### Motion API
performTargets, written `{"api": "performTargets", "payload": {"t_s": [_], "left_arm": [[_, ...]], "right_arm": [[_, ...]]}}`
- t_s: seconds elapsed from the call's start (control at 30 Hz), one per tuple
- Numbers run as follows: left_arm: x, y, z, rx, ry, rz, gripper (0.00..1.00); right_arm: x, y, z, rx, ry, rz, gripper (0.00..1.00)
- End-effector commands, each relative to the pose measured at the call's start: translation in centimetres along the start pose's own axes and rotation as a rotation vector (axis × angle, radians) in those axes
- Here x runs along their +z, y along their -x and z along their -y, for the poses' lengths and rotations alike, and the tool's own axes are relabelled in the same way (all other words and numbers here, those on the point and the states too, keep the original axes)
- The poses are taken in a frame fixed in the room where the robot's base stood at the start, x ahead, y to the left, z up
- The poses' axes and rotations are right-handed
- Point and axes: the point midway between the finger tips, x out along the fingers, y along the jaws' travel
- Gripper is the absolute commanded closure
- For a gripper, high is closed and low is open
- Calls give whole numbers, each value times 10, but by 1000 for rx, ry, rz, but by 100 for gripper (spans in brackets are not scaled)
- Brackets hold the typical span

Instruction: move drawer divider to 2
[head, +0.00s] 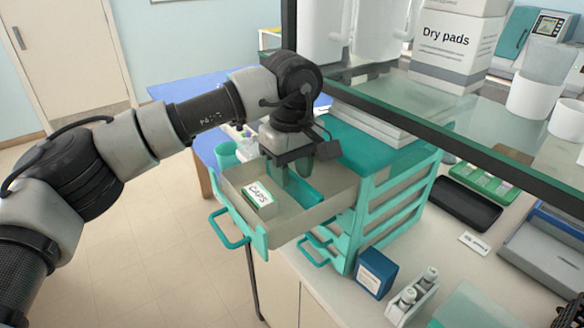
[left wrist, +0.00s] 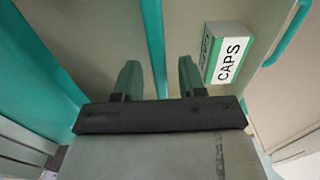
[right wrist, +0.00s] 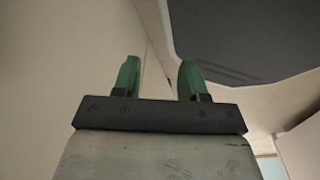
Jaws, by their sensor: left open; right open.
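The teal drawer divider (head: 306,192) stands across the open top drawer (head: 304,223). In the left wrist view the divider (left wrist: 153,40) shows as a teal strip running between my two fingers. My left gripper (left wrist: 158,75) is open, pointing down into the drawer with one finger on each side of the divider. I cannot tell whether either finger touches it. In the head view the gripper hides part of the divider. My right gripper (right wrist: 155,75) is open and empty, and is outside the head view.
A box marked CAPS (head: 259,198) sits in the drawer's front part. It also shows in the left wrist view (left wrist: 227,54). The teal drawer cabinet (head: 392,200) stands behind, under a glass shelf (head: 440,100). A dark blue box (head: 375,272) and a white vial rack (head: 412,300) stand nearby.

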Motion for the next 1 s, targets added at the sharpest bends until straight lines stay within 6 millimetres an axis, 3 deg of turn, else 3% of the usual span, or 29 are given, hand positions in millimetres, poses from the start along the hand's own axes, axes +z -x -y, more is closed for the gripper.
{"api": "performTargets", "payload": {"t_s": [0.3,0.57,0.8,1.0], "left_arm": [[0,-3,0,0,0,0,61],[0,-3,0,0,0,0,100],[0,-2,-1,0,0,0,100],[1,-1,-18,1,-1,-1,100]], "right_arm": [[-2,0,5,-6,-3,-3,57],[-3,0,8,-9,-4,-4,57],[-3,0,7,-8,-4,-4,57],[-3,5,4,-6,-2,-4,57]]}}
